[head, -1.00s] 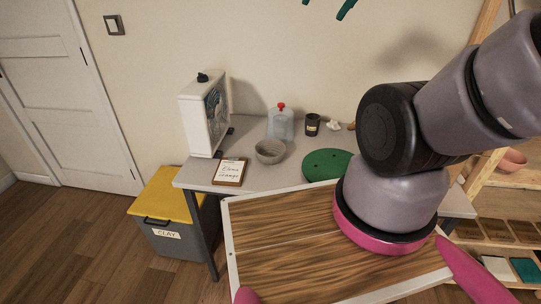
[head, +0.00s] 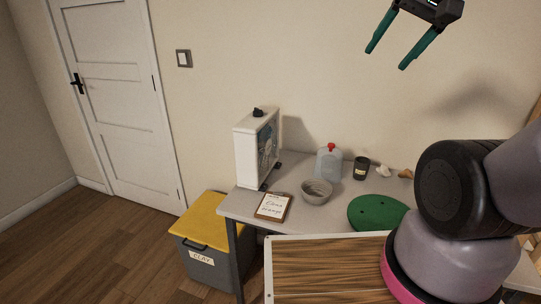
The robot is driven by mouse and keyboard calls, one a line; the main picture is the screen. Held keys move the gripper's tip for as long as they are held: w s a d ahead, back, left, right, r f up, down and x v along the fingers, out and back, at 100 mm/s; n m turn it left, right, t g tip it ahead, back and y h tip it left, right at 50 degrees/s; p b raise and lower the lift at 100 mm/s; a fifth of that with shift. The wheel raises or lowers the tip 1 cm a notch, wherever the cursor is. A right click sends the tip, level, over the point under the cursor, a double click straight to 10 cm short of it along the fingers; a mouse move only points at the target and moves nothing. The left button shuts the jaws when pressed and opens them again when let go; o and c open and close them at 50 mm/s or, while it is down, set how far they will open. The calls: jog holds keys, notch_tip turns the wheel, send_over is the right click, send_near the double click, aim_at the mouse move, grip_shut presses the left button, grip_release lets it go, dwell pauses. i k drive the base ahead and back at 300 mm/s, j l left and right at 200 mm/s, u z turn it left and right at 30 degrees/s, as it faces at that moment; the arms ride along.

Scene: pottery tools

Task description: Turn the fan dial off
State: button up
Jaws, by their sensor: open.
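A white box fan (head: 250,150) stands upright on the left end of the grey table, its grille facing right. A small black dial (head: 258,112) sits on top of the fan; its setting is too small to tell. My gripper (head: 386,46) is at the top right, with two green fingers spread apart and nothing between them. It is up in front of the wall, well apart from the fan and its dial, to their upper right in the picture.
On the grey table (head: 237,209) are a clipboard (head: 272,207), a grey bowl (head: 316,192), a jug with a red cap (head: 328,163), a dark cup (head: 361,168) and a green disc (head: 376,213). A yellow-lidded clay bin (head: 206,220) stands on the floor at left.

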aim_at(258, 113)
jog(key=i+j+u, duration=0.15)
jog(key=j, duration=0.3)
jog(key=i+j+u, duration=0.1)
jog(key=j, duration=0.3)
jog(key=i+j+u, duration=0.15)
jog(key=j, duration=0.3)
